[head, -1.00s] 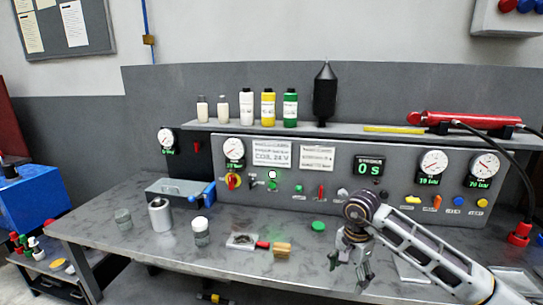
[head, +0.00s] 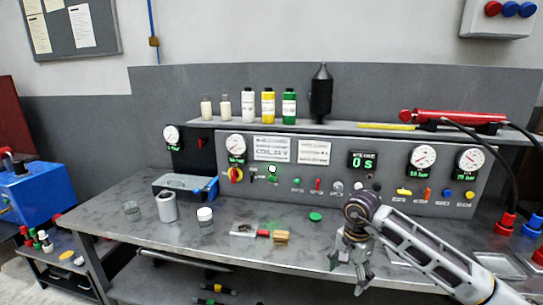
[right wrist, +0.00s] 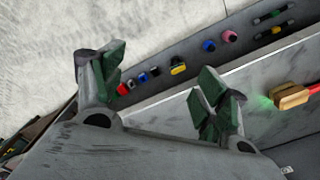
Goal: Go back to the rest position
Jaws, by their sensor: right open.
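My right gripper (head: 348,273) hangs at the lower right of the head view, fingers pointing down, in front of the bench's front part. It is open, with nothing between the fingers. In the right wrist view my right gripper (right wrist: 160,85) shows two spread fingers with green pads and an empty gap. Past them are the bench edge and several coloured items on a lower shelf. My left gripper is not in view.
The grey bench (head: 125,205) carries a control panel (head: 330,180) with gauges and buttons. A metal cup (head: 166,206), a white-capped jar (head: 205,220) and a wooden-headed brush (head: 281,237) stand or lie left of my gripper. A blue machine (head: 30,190) is at far left.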

